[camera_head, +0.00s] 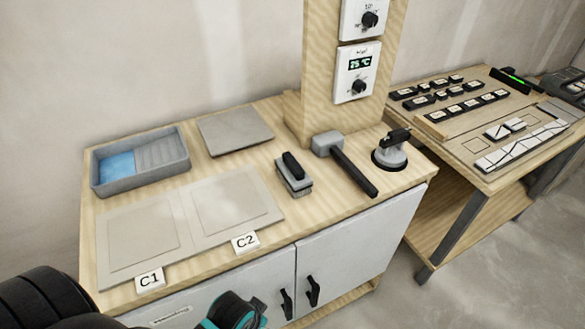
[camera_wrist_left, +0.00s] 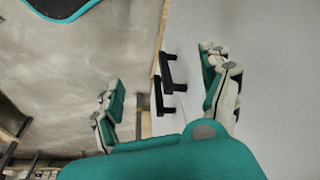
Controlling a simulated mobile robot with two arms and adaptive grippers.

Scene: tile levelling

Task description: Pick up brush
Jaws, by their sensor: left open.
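The brush (camera_head: 293,174), a grey block with a black handle on top, appears to be the item lying near the middle of the wooden worktop, between the C2 panel and the mallet. My left gripper (camera_wrist_left: 165,78) is open and empty in the left wrist view, its fingers spread in front of the cabinet doors and their black handles. In the head view only part of this left gripper (camera_head: 238,311) shows at the bottom edge, in front of the cabinet and lower than the brush. The brush is not visible in the left wrist view. My right gripper is not in view.
A grey tray (camera_head: 140,162) with blue inside, a flat grey tile (camera_head: 234,130), panels C1 (camera_head: 140,236) and C2 (camera_head: 232,205), a mallet (camera_head: 346,160) and a suction cup tool (camera_head: 390,154) share the worktop. A post (camera_head: 318,104) stands behind. Another table (camera_head: 490,170) stands right.

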